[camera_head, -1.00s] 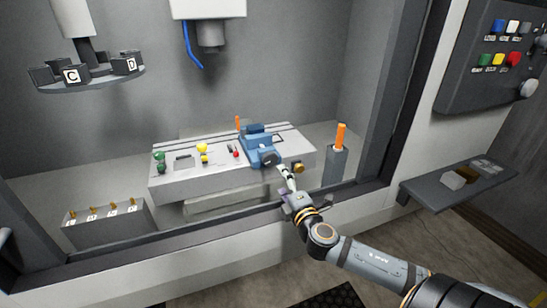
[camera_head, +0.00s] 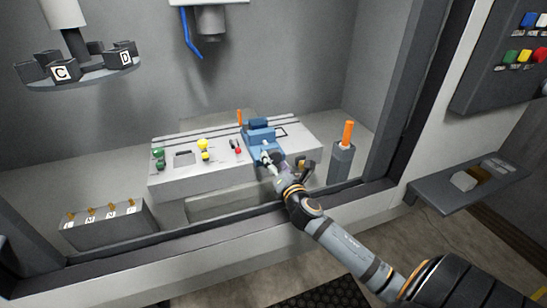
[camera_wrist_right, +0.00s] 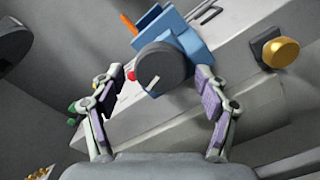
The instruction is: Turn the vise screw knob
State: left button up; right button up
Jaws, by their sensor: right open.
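The blue vise (camera_head: 259,133) sits on the grey work table (camera_head: 180,184) inside the booth. In the right wrist view the vise (camera_wrist_right: 183,32) has a dark round screw knob (camera_wrist_right: 162,68) with a pale mark line on its face. My right gripper (camera_head: 268,158) is in front of the vise and partly covers the knob in the head view. In the right wrist view its two fingers (camera_wrist_right: 158,85) are spread apart, one to each side of the knob, and appear short of gripping it. My left gripper is out of view.
A brass knob (camera_wrist_right: 281,52) is on the table front, right of the vise. A post with an orange handle (camera_head: 347,134) stands further right. Red, yellow and green knobs (camera_head: 158,158) are on the table's left. The booth's front sill (camera_head: 160,242) lies under my right arm.

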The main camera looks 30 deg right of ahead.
jog(key=shift+x, duration=1)
jog(key=shift+s, duration=0.1)
jog(key=c, duration=1.2)
jog(key=shift+m, duration=0.3)
jog(key=m, duration=0.5)
jog(key=shift+b, duration=0.4)
jog(key=m+b, duration=0.1)
jog(key=m, duration=0.5)
jog(key=shift+r+m, duration=0.1)
jog(key=shift+m, duration=0.3)
jog(key=m+b, duration=0.2)
jog(key=m, duration=0.4)
jog(key=shift+r, duration=0.1)
jog(key=m+b, duration=0.1)
jog(key=m, duration=0.4)
jog(key=shift+d, duration=0.1)
